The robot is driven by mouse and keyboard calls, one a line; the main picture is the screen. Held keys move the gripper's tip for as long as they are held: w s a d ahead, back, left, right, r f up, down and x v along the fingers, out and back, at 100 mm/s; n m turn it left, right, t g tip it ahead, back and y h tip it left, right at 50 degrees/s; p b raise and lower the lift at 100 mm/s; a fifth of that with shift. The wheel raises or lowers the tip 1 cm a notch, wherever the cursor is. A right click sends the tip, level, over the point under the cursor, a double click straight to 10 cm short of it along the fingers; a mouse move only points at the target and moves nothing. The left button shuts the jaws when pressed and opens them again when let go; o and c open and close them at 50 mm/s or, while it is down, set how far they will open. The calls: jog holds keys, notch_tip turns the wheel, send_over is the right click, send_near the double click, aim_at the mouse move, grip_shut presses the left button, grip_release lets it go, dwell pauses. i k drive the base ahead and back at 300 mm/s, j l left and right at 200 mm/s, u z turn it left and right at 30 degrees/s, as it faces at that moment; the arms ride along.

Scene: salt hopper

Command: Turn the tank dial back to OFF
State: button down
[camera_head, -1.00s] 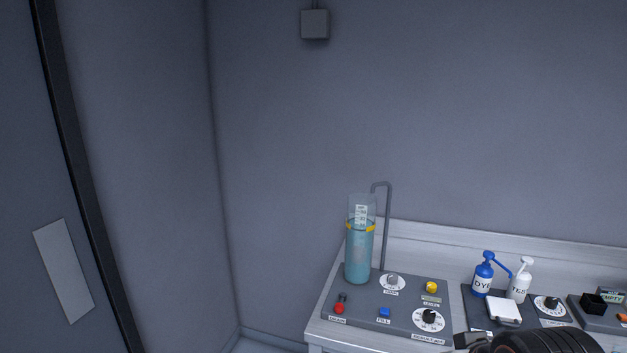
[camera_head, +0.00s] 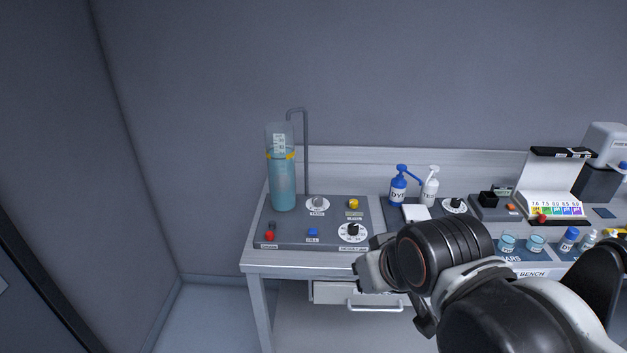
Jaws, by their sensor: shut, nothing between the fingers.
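The tank dial (camera_head: 318,203) is a grey knob on a round white plate, on the dark panel just right of the tank. Its label is too small to read surely, and I cannot tell which mark the knob points to. The tank (camera_head: 283,180) is a clear upright cylinder of blue liquid with a yellow band. A second dial (camera_head: 353,231), black on white, sits at the panel's front right. My gripper (camera_head: 364,274) is shut and empty at the bench's front edge, right of and nearer than the tank dial, apart from it. My arm hides part of the bench.
The panel (camera_head: 290,236) also holds a red control (camera_head: 269,235), a blue button (camera_head: 313,232) and a yellow button (camera_head: 353,204). A thin pipe (camera_head: 306,150) rises behind the tank. Dye (camera_head: 398,188) and white (camera_head: 430,188) pump bottles stand to the right. A drawer handle (camera_head: 374,307) sticks out below.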

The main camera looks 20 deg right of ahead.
aim_at(317, 201)
jog(key=i+j, duration=0.2)
jog(key=i, duration=0.2)
jog(key=i+j, duration=0.15)
jog(key=i, duration=0.2)
jog(key=i+j, duration=0.2)
jog(key=i, duration=0.2)
jog(key=l+z, duration=0.2)
jog(key=j+u, duration=0.15)
